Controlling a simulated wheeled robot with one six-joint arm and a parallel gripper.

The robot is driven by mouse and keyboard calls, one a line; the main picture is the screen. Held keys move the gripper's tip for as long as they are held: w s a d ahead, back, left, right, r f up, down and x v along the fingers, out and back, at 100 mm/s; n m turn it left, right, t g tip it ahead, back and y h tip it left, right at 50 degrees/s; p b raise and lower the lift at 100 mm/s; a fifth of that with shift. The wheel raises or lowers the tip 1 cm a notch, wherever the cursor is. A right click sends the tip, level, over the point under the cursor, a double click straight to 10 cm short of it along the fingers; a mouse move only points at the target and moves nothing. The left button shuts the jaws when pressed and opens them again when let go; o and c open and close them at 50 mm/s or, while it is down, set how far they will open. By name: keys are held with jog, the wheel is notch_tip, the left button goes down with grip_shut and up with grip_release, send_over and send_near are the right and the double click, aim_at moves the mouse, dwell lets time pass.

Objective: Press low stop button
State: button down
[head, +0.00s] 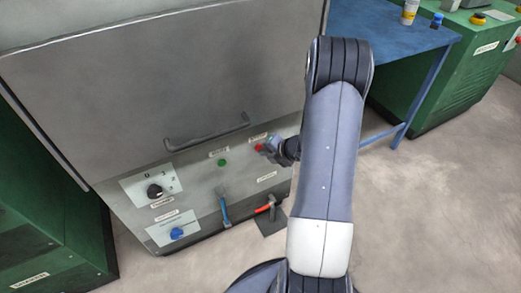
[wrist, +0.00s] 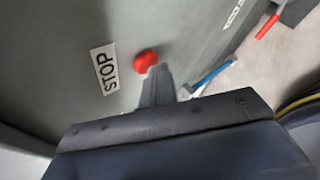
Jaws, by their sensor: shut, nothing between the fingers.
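The red stop button (head: 259,148) is on the lower front panel of the grey machine, below its long handle. In the wrist view the round red button (wrist: 145,61) sits beside a white label reading STOP (wrist: 104,68). My gripper (head: 270,146) is shut and empty, just right of the button in the head view. In the wrist view its closed fingertips (wrist: 159,70) point at the panel close to the button's lower right edge. I cannot tell whether they touch it. The fingers hide part of the panel behind them.
A green button (head: 222,162) is left of the red one. A black rotary knob (head: 154,191) and a blue knob (head: 176,234) are lower left. A blue-handled tool (head: 225,207) and a red-handled tool (head: 266,208) are below. A blue table (head: 400,40) stands behind right.

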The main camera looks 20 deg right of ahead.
jog(key=shift+s, duration=0.95)
jog(key=shift+s, duration=0.1)
jog(key=s, duration=0.5)
jog(key=shift+d+b, duration=0.1)
jog(key=shift+b, duration=0.3)
jog(key=shift+w, duration=0.1)
